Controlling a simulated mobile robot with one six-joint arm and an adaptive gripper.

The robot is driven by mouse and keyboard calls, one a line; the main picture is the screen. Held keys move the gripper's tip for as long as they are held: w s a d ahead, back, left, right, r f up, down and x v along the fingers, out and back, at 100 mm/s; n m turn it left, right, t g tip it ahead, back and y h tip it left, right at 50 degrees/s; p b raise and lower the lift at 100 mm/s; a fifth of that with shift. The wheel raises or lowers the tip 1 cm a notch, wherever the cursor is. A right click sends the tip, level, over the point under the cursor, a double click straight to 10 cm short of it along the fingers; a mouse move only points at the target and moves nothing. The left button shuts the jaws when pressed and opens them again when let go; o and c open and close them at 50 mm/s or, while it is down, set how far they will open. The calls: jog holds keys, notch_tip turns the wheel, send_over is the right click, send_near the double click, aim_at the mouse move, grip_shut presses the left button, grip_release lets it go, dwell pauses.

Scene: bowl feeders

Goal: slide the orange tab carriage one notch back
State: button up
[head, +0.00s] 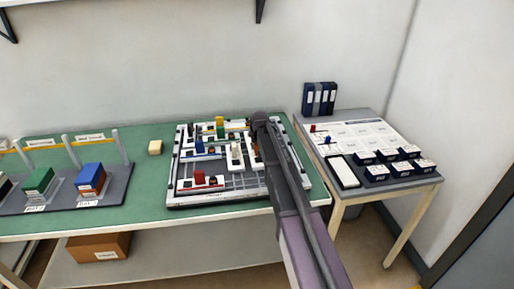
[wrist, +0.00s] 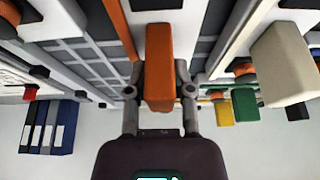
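The orange tab (wrist: 159,65) stands upright in the middle of the wrist view, and an orange strip (wrist: 120,28) runs beside it on the board. My gripper (wrist: 160,82) has one finger on each side of the tab, and both fingertips appear to touch it. In the head view my arm reaches over the right part of the slotted board (head: 190,203) and hides the gripper's fingers and most of the orange carriage. Which notch the carriage sits in cannot be told.
White, yellow, blue and red tabs stand on the board nearby; a cream tab (wrist: 283,62), a green tab (wrist: 245,105) and a yellow tab (wrist: 224,112) are close by in the wrist view. A side table (head: 413,186) with black boxes and binders (head: 319,99) is at right.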

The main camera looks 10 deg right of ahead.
aim_at(260, 164)
jog(key=shift+o, duration=1.4)
jog(key=shift+s, duration=0.15)
jog(key=shift+s, duration=0.95)
jog(key=s, duration=0.5)
jog(key=s+r+p, duration=0.1)
jog(key=s, duration=0.2)
jog(key=shift+s, duration=0.1)
jog(key=p+v, duration=1.2)
jog(key=v, duration=0.1)
jog(key=s+f+g+b, duration=0.2)
jog(key=s+f, duration=0.1)
jog(key=s, duration=1.1)
jog(key=shift+f+g, duration=0.25)
jog(key=shift+g, duration=0.15)
